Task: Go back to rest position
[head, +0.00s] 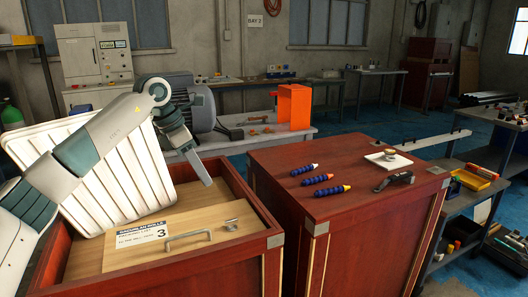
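My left arm comes in from the left, bent over the open red crate (272,240). My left gripper (206,181) points down and to the right, above the crate's back right part. I see nothing held at its tip, but its fingers show from the side and I cannot tell their gap. My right gripper is not in view.
A wooden panel (215,215) with a metal handle and a label "3" lies in the open crate. A white ribbed bin (110,185) leans behind my arm.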

